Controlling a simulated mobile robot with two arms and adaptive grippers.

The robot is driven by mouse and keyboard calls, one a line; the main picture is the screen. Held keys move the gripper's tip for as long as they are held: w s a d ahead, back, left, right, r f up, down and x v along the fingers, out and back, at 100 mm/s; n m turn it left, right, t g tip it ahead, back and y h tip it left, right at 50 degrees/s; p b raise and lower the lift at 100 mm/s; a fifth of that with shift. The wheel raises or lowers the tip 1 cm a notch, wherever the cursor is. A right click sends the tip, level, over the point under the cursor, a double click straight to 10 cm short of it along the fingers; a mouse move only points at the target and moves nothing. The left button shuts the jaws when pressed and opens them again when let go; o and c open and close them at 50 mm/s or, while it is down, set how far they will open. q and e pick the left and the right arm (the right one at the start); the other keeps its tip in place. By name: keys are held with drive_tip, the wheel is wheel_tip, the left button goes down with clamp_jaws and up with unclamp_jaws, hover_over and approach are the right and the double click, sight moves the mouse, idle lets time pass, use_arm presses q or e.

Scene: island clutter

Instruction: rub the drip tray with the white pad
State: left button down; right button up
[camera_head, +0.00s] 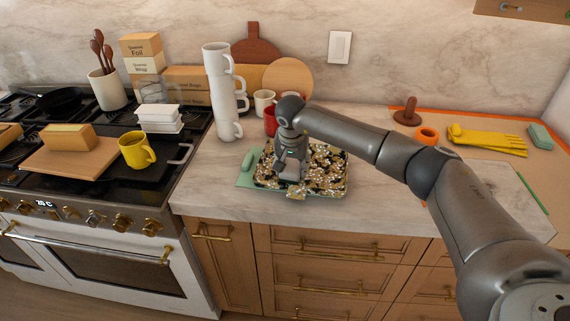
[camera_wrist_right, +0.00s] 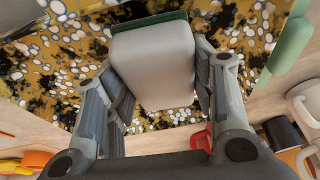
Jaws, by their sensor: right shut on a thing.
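The drip tray (camera_head: 325,172) appears to be the flat piece patterned in black, gold and white on the counter. Its pattern also fills much of the right wrist view (camera_wrist_right: 255,30). My right gripper (camera_head: 290,168) is over the tray's left part, pointing down. In the right wrist view, my right gripper (camera_wrist_right: 160,82) is shut on the white pad (camera_wrist_right: 152,62), a pale block with a dark green edge at its far end. The pad is over the tray; I cannot tell whether they touch. My left gripper is not in view.
A tall stack of white cups (camera_head: 222,95) and a red mug (camera_head: 270,120) stand behind. The stove with a yellow mug (camera_head: 137,150) is at left. Yellow gloves (camera_head: 488,140) lie at right.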

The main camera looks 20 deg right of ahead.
sight(323, 177)
drive_tip(key=shift+s+d+p, duration=0.1)
drive_tip(key=shift+s+d, duration=0.5)
drive_tip(key=shift+d, duration=0.25)
drive_tip(key=shift+s+d+p, duration=0.15)
drive_tip(key=shift+s+d, duration=0.5)
drive_tip(key=shift+d, duration=0.25)
drive_tip(key=shift+s+d+p, duration=0.1)
drive_tip(key=shift+s+d, duration=0.5)
drive_tip(key=shift+d, duration=0.25)
drive_tip(key=shift+s+d+f, duration=0.1)
drive_tip(key=shift+s+d, duration=0.75)
drive_tip(key=shift+d, duration=0.25)
drive_tip(key=shift+w+a+b, duration=0.55)
drive_tip(key=shift+w+a, duration=0.5)
drive_tip(key=shift+w, duration=0.2)
drive_tip(key=shift+w+a+b, duration=0.5)
drive_tip(key=shift+w+a, duration=0.55)
drive_tip(key=shift+w, duration=0.15)
drive_tip(key=shift+w+a+b, duration=0.6)
drive_tip(key=shift+w+a, duration=0.4)
drive_tip(key=shift+w, duration=0.2)
drive_tip(key=shift+w+a+b, duration=0.6)
drive_tip(key=shift+w+a, duration=0.4)
drive_tip(key=shift+w, duration=0.15)
drive_tip(key=shift+r+p, duration=0.6)
drive_tip(key=shift+r, duration=0.2)
wheel_tip(323, 177, up, 6)
drive_tip(key=p, duration=0.3)
drive_tip(key=shift+f, duration=0.25)
